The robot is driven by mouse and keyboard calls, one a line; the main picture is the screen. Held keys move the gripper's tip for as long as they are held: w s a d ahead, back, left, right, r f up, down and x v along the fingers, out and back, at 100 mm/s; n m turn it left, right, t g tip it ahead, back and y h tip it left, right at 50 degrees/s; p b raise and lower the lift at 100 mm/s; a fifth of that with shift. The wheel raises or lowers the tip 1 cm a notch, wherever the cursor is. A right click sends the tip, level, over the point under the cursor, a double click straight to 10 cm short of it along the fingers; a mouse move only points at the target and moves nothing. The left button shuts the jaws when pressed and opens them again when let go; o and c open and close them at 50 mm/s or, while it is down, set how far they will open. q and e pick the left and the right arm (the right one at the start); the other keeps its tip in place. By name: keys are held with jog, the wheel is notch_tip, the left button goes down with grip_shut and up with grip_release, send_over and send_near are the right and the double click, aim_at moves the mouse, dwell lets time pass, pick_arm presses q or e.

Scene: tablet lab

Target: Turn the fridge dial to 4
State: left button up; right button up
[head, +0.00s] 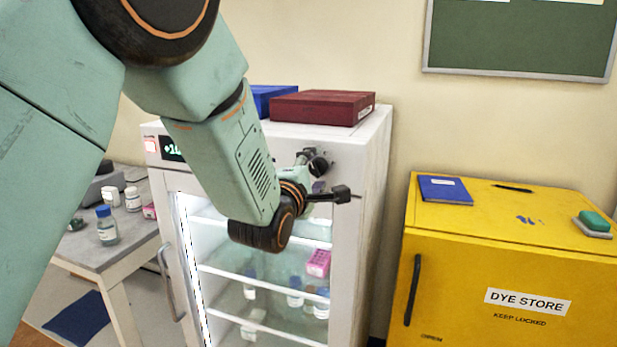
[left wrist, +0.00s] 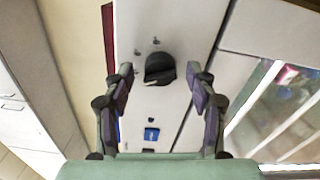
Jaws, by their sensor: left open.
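The lab fridge (head: 355,160) is white with a glass door (head: 265,265). In the left wrist view a black dial (left wrist: 160,68) sits on its white front panel (left wrist: 170,25), with small dark marks beside it. I cannot read the marks or the dial's setting. My left gripper (head: 333,178) is in front of the panel's upper right. In the left wrist view my left gripper (left wrist: 160,82) is open, its fingers on either side of the dial in the picture. Whether they touch it cannot be told. In the head view the dial is not clearly separable from the fingers. My right gripper is not in view.
A dark red box (head: 322,107) and a blue box (head: 270,97) lie on the fridge. A lit display (head: 171,148) is partly covered by my arm. A yellow dye store cabinet (head: 510,245) stands right. A table (head: 130,240) with bottles stands left.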

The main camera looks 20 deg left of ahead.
pick_arm(q)
jog(key=s, duration=1.1)
jog(key=shift+s+a, duration=0.15)
jog(key=shift+s, duration=0.2)
jog(key=s+a+f+m+g+b, duration=0.15)
jog(key=s+f+m+g, duration=0.35)
jog(key=f+m, duration=0.7)
jog(key=s+a+f+m+g+b, duration=0.1)
jog(key=s+f+m+g+b, duration=0.3)
jog(key=f, duration=1.4)
jog(key=s+f+m+g+b, duration=0.3)
jog(key=s+f+g+b, duration=0.3)
jog(key=s+f, duration=1.9)
jog(key=s+g, duration=0.1)
jog(key=g, duration=0.2)
jog(key=shift+s+a+y, duration=0.3)
jog(key=shift+a, duration=0.1)
